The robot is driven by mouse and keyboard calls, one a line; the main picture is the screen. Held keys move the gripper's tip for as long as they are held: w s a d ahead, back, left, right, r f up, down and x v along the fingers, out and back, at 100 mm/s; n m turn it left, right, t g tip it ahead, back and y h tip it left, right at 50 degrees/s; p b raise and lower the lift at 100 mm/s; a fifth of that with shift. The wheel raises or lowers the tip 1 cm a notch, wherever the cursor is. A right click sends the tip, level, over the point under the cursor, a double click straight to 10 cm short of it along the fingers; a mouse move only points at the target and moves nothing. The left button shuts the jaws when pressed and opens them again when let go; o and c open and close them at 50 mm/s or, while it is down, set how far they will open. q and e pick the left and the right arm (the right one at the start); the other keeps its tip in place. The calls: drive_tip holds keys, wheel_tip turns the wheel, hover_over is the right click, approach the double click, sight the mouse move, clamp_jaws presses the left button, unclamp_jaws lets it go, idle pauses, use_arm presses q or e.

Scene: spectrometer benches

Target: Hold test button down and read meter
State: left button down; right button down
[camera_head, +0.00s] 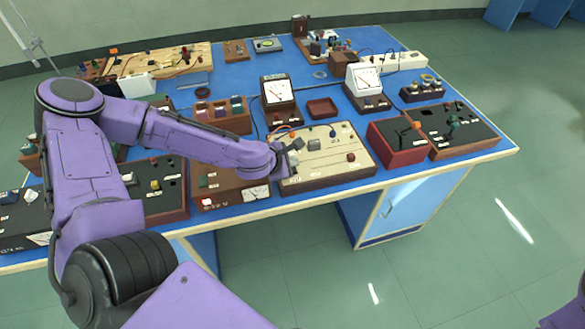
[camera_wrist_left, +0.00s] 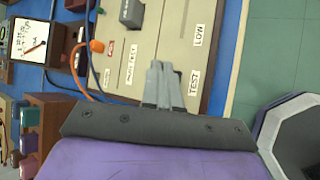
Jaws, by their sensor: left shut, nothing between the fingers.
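A cream board (camera_head: 345,168) in a dark frame lies at the table's front middle; it also shows in the left wrist view (camera_wrist_left: 160,30). My left gripper (camera_head: 292,158) is over its left end. In the wrist view the gripper (camera_wrist_left: 162,80) has its fingers together and empty, pointing at the board beside the printed TEST label (camera_wrist_left: 194,82). The button itself is hidden by the fingers, and I cannot tell whether they touch it. A meter with a white dial (camera_head: 279,91) stands behind the board; a dial (camera_wrist_left: 33,40) shows in the wrist view, too small to read surely. My right gripper is out of view.
A grey block (camera_wrist_left: 131,12) sits on the board, with orange and blue wires at its edge. A second white meter (camera_head: 364,80) stands behind to the right. A red box (camera_head: 398,142) is right of the board. Boxes crowd the left side.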

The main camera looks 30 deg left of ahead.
use_arm(q)
drive_tip(key=shift+r+p, duration=2.45)
drive_tip(key=shift+r, duration=0.15)
drive_tip(key=shift+f, duration=0.1)
